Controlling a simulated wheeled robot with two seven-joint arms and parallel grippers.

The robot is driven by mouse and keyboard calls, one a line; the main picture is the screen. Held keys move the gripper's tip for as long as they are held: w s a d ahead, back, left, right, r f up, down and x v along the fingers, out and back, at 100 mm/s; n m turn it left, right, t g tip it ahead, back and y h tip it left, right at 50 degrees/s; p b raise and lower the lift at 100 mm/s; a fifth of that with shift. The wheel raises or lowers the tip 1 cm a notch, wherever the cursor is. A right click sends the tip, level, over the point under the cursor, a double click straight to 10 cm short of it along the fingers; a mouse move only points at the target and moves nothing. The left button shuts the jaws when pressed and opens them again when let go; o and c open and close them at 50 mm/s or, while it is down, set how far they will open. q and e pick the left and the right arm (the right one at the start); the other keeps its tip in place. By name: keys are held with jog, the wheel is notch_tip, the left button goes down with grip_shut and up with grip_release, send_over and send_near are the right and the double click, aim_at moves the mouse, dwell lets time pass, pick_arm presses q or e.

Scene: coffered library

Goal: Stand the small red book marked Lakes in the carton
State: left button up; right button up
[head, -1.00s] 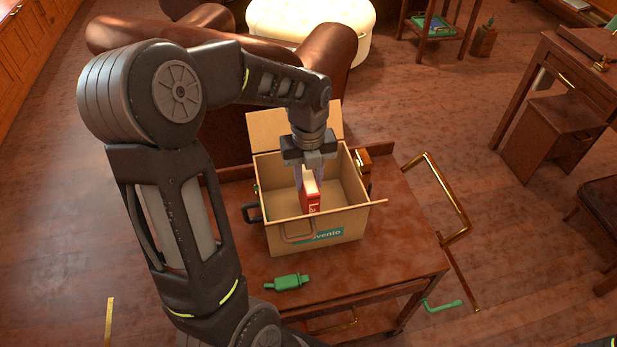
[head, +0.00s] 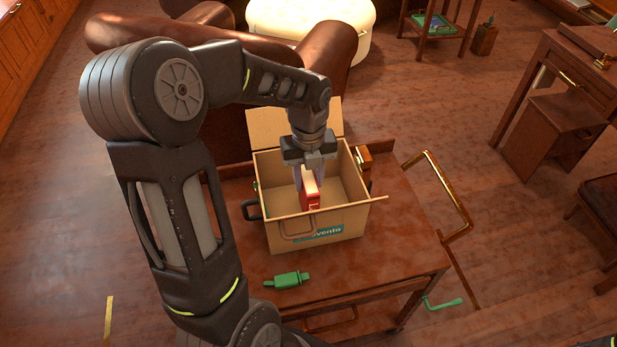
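The small red book (head: 310,198) is upright inside the open cardboard carton (head: 345,222), near its front wall. Its red face and pale top edge show; the marking is too small to read clearly. My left gripper (head: 309,177) reaches down into the carton from above, with one finger on each side of the book, and looks shut on it. The book's lower end is close to or behind the front wall, so I cannot tell whether it touches the carton floor. My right gripper is not in view.
The carton stands on a wooden table (head: 400,250), its back flap raised. A green object (head: 288,280) lies in front of it. A dark handle (head: 252,210) is at its left and a small wooden item (head: 364,160) behind its right side. The table's right side is clear.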

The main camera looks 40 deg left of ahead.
pick_arm(q)
jog(key=o, duration=0.4)
jog(key=shift+r+p, duration=0.45)
jog(key=shift+r, duration=3.45)
